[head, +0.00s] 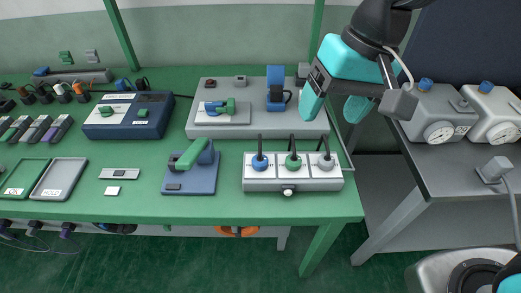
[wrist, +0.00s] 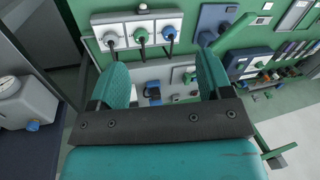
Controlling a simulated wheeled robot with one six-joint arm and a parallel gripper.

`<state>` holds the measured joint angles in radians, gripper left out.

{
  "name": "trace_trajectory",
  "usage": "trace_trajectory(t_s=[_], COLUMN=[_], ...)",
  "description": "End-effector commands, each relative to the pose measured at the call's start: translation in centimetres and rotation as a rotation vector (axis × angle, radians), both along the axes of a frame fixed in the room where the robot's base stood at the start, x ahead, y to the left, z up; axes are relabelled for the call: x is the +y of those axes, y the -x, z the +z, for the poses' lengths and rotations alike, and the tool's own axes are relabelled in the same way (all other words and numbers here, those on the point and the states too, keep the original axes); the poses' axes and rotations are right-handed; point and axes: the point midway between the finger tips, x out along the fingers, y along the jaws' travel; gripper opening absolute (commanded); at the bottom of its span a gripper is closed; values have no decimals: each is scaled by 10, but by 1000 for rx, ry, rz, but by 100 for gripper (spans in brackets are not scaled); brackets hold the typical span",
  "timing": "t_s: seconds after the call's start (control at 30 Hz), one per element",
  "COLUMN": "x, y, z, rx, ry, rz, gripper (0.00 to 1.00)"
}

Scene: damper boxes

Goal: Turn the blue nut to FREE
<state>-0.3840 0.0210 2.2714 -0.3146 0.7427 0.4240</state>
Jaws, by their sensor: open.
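A white box (head: 292,184) at the front right of the green table holds three round collars with black levers: blue (head: 260,162), green (head: 293,161) and grey (head: 326,162). In the wrist view the blue one (wrist: 170,32) is rightmost. Two light grey boxes with dials (head: 432,112) (head: 494,112) on the right table bear blue caps (head: 426,84) (head: 486,87). I cannot tell which blue part is the nut, and no FREE marking is legible. My gripper (head: 334,106) is open and empty, above the green table's right end, apart from all these. Its teal fingers frame the wrist view (wrist: 162,72).
A grey plate (head: 240,130) with a blue clamp (head: 277,90) and a green-handled part lies behind the white box. A blue block with a green handle (head: 192,172) stands left of it. A gap separates the green table from the grey right table (head: 440,165).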

Motion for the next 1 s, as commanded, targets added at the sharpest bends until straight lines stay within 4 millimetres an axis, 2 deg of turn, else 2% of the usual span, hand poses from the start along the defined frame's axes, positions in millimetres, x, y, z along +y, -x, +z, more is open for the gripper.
trace_trajectory(t_s=[0.03, 0.13, 0.2, 0.33, 0.5, 0.67, 0.77, 1.0], x=[14, 39, 57, 83, 100, 101, 100, 100], y=[-24, -65, -87, -113, -128, -129, -129, -128], z=[-7, -29, -46, -76, -99, -115, -132, -187], rx=[32, 70, 84, 93, 88, 88, 89, 90], ry=[37, 105, 147, 202, 233, 238, 240, 240], rz=[-95, -310, -448, -648, -785, -809, -807, -806], gripper=[73, 73, 73, 73, 73, 73, 73, 73])
